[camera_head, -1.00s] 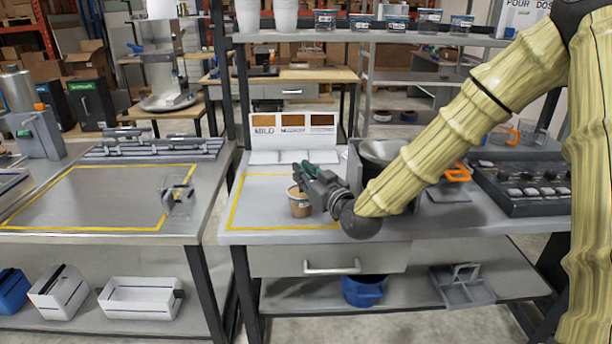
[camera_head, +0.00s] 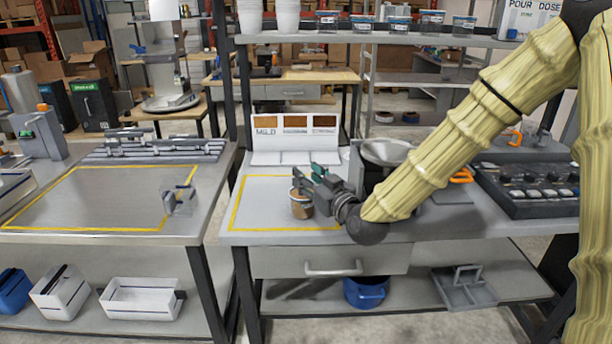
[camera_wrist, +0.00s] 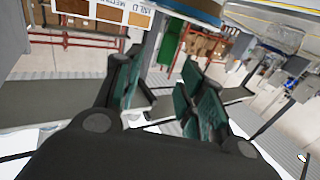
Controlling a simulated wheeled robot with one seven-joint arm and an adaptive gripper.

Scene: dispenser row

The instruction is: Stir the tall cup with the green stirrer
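In the wrist view, a clear gap shows between the finger pads of my gripper (camera_wrist: 158,95), and nothing is visibly held there. The gripper looks open. I cannot make out the green stirrer; a narrow bright green shape beyond the fingers in the wrist view is unclear.
A sample board (camera_head: 294,128) stands behind the cup. A metal bowl (camera_head: 386,151) on a dark stand is right of the gripper, partly behind my arm. The bench inside the yellow outline left of the cup is clear.

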